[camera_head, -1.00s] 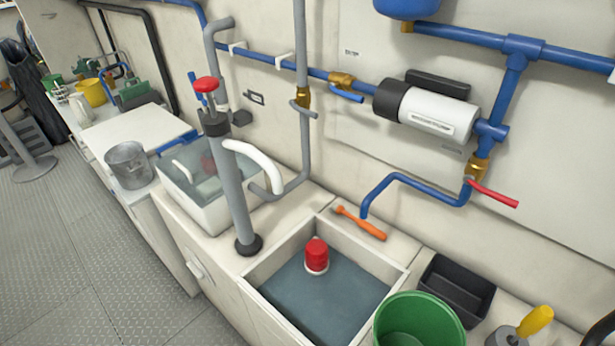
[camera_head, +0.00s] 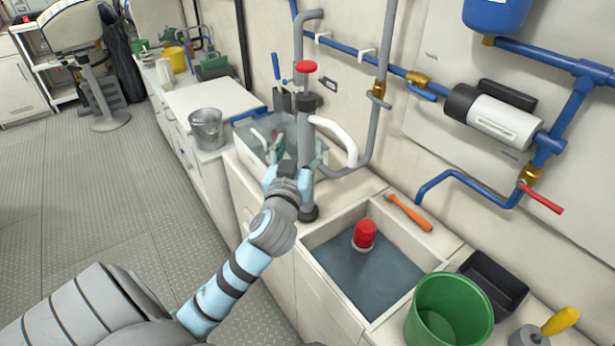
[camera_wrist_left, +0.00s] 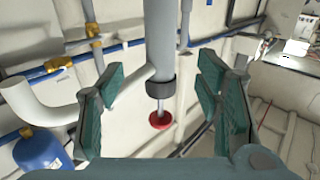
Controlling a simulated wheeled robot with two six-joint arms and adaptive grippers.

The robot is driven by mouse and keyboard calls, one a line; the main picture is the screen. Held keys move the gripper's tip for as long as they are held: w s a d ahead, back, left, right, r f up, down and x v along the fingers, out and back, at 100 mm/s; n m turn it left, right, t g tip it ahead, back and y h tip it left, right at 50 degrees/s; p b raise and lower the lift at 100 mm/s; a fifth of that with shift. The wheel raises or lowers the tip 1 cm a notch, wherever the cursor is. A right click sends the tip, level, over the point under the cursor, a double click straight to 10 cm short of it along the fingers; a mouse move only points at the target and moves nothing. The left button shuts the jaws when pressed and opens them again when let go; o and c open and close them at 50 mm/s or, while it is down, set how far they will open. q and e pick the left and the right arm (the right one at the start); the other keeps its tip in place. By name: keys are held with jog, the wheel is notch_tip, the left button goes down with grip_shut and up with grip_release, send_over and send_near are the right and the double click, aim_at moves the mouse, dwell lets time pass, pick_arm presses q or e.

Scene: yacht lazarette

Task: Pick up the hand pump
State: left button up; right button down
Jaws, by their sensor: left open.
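The hand pump (camera_head: 305,130) is an upright grey tube with a red knob on top, a dark collar and a white curved spout. It stands on the counter beside the sink basin. My left gripper (camera_head: 298,152) is open at the tube, below the spout, and hides part of it. In the left wrist view the pump tube (camera_wrist_left: 160,45) runs between the two spread teal fingers (camera_wrist_left: 162,85), with gaps on both sides. The red knob shows at the bottom there. My right gripper is in no view.
The water-filled basin (camera_head: 311,241) holds a red-topped float (camera_head: 364,235). An orange tool (camera_head: 410,212), black tray (camera_head: 493,280) and green bucket (camera_head: 451,310) lie to the right. Blue pipes (camera_head: 465,182) line the wall.

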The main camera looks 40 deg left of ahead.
aim_at(305, 133)
pick_arm(q)
jog(key=x, duration=0.3)
jog(key=shift+w+a, duration=0.1)
jog(key=shift+a, duration=0.15)
jog(key=x, duration=0.4)
jog(key=f+x, duration=0.1)
jog(key=x, duration=0.1)
jog(key=shift+w+d, duration=0.1)
jog(key=shift+w, duration=0.2)
jog(key=shift+c, duration=0.6)
grip_shut()
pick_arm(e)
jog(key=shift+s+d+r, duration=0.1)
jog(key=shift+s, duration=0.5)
